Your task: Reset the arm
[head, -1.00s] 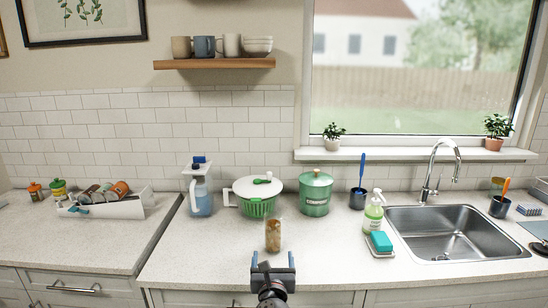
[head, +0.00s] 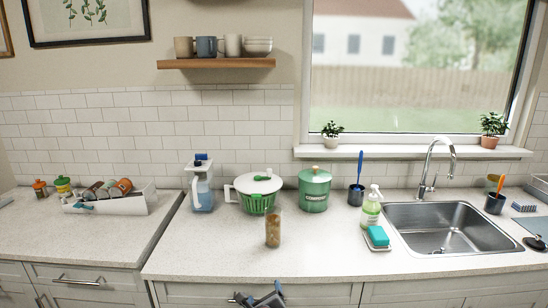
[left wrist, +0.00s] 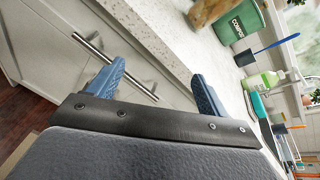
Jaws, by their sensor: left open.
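My left gripper (head: 258,298) is low at the bottom edge of the head view, in front of the cabinet fronts and below the counter edge. In the left wrist view its two blue fingers (left wrist: 156,90) are spread apart with nothing between them. A clear jar with brown contents (head: 273,228) stands upright on the counter (head: 210,262), above and beyond the gripper and apart from it. The jar also shows partly at the top of the left wrist view (left wrist: 207,11). My right gripper is in neither view.
On the counter stand a pitcher (head: 202,190), a green and white salad spinner (head: 258,190), a green canister (head: 314,190), a soap bottle (head: 371,207) and a sponge on a dish (head: 378,236). A sink (head: 450,228) is at right. Cabinet handles (left wrist: 85,42) protrude near the gripper.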

